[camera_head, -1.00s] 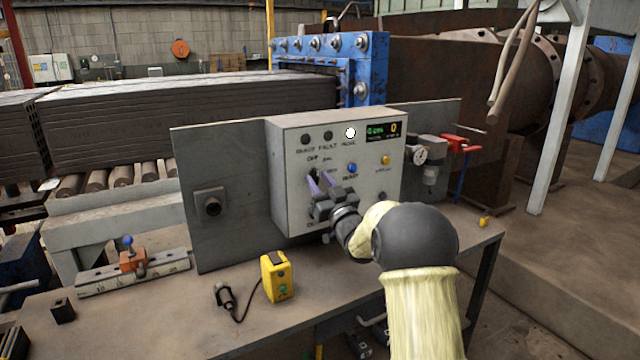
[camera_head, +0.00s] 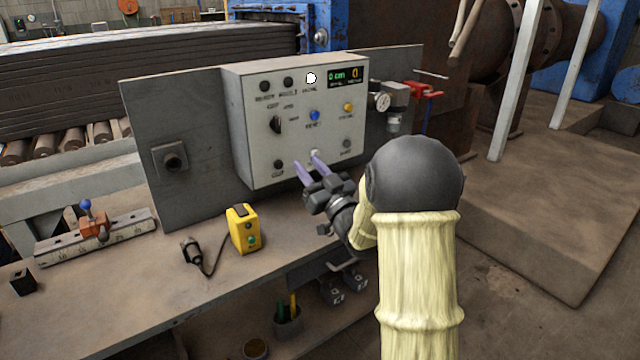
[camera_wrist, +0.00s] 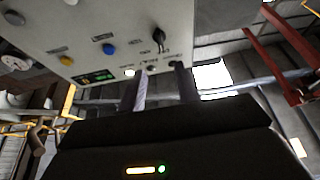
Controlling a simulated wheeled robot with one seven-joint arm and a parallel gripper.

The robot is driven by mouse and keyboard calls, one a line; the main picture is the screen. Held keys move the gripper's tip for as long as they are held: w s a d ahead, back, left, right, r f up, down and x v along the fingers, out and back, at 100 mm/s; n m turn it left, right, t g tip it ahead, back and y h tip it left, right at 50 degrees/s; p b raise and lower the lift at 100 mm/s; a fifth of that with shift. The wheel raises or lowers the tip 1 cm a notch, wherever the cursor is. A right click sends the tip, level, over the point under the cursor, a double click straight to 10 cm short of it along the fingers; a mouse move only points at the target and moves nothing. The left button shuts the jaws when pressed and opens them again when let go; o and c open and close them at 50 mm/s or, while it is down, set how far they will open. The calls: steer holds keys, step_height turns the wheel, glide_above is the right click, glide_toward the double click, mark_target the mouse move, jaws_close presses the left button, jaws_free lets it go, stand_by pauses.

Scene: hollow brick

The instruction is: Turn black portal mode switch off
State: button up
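The black switch (camera_head: 277,124), a small rotary knob, is on the left half of the grey control box's front (camera_head: 256,148). Small labels sit above it, too blurred to read surely. It also shows in the wrist view (camera_wrist: 158,38); I cannot tell its exact setting. My gripper (camera_head: 310,164) is below and right of the switch, in front of the box's lower part. Its two purple-grey fingers are apart with nothing between them. They also show apart in the wrist view (camera_wrist: 158,72). A round white lamp (camera_head: 311,78) is lit at the top of the box.
A blue button (camera_head: 314,116) and a yellow button (camera_head: 348,107) are right of the switch. A green-and-orange display (camera_head: 345,76) is top right. A yellow box (camera_head: 243,229) with a cable stands on the bench (camera_head: 130,300). A gauge (camera_head: 382,101) is right of the box.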

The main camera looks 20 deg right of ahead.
steer(key=v, duration=0.4)
